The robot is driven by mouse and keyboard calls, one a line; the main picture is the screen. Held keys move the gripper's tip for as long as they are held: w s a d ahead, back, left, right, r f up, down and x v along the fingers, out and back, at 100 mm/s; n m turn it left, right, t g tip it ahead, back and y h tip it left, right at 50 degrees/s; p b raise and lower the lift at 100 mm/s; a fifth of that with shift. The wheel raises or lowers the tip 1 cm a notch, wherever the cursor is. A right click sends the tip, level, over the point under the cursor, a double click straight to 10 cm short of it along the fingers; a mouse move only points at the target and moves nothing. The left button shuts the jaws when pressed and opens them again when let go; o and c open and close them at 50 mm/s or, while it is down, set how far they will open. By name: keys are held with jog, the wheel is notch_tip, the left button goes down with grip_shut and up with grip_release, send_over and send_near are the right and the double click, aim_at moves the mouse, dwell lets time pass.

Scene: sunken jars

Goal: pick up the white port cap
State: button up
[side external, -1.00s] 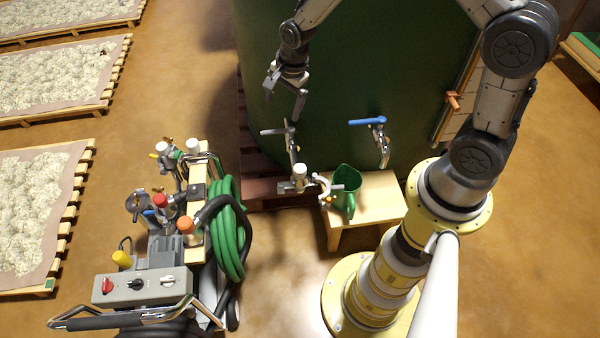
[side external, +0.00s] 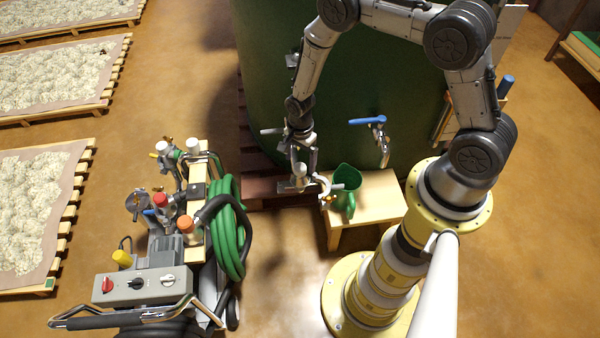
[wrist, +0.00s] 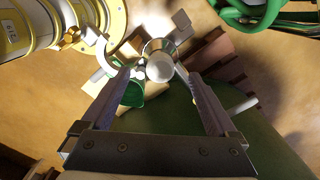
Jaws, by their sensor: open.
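The white port cap (side external: 300,171) sits on top of a metal fitting in front of the green tank. In the wrist view the white cap (wrist: 159,69) shows as a round white disc between the ends of the two fingers. My gripper (side external: 303,158) points down, just above or around the cap, with its fingers apart and empty. In the wrist view the gripper (wrist: 153,72) is open, one finger on each side of the cap. I cannot tell whether the fingers touch it.
A green jug (side external: 346,186) stands on a small wooden stool (side external: 370,212) right of the cap. A blue-handled tap (side external: 380,135) is on the tank (side external: 262,75). A cart with other caps, a control box (side external: 143,287) and a green hose (side external: 232,235) stands left.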

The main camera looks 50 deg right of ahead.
aim_at(300, 166)
notch_tip(300, 166, down, 5)
jog(key=shift+f, duration=0.1)
dwell(0.3)
grip_shut()
dwell(0.4)
jog(key=shift+r, duration=0.25)
